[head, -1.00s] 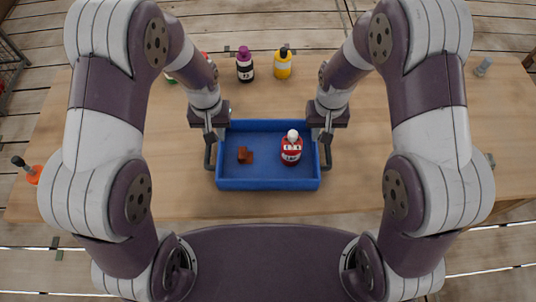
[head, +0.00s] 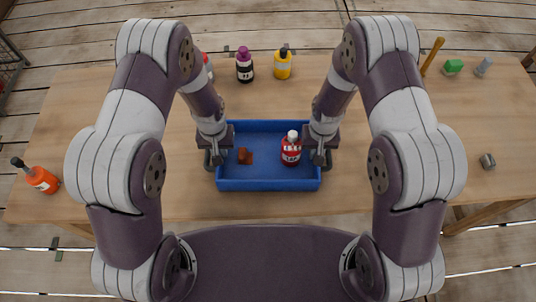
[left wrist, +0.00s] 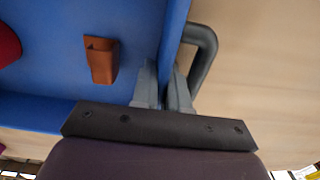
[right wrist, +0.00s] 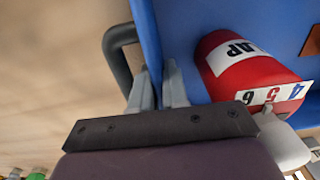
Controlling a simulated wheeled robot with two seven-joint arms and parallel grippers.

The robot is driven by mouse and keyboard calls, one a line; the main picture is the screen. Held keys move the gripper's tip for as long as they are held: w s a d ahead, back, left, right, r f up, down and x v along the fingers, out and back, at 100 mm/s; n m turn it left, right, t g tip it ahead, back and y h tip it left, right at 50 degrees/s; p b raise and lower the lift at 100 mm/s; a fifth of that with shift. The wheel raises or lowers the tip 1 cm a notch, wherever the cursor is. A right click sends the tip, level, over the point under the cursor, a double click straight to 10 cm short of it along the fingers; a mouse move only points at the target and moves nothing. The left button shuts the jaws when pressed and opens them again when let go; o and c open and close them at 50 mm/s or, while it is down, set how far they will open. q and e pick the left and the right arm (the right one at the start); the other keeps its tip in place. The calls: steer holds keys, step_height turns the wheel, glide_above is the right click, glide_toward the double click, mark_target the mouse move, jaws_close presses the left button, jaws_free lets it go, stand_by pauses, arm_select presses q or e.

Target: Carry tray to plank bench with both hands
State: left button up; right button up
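The blue tray (head: 268,185) rests on the wooden table in front of me. It holds a red bottle (head: 291,152) with a white cap and a small brown block-like piece (head: 245,156). My left gripper (left wrist: 162,85) is at the tray's left wall, one finger inside and one between wall and dark handle (left wrist: 205,45). My right gripper (right wrist: 158,85) straddles the right wall likewise, beside the other handle (right wrist: 115,48). Both finger pairs are close together with the wall between them. I cannot identify a separate plank bench.
On the wooden table (head: 180,205), a purple-capped bottle (head: 244,65) and yellow bottle (head: 283,64) stand behind the tray. A green piece (head: 453,66) and grey items (head: 487,161) lie at the right.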

arm_select(q)
jaws_close()
arm_select(e)
jaws_close()
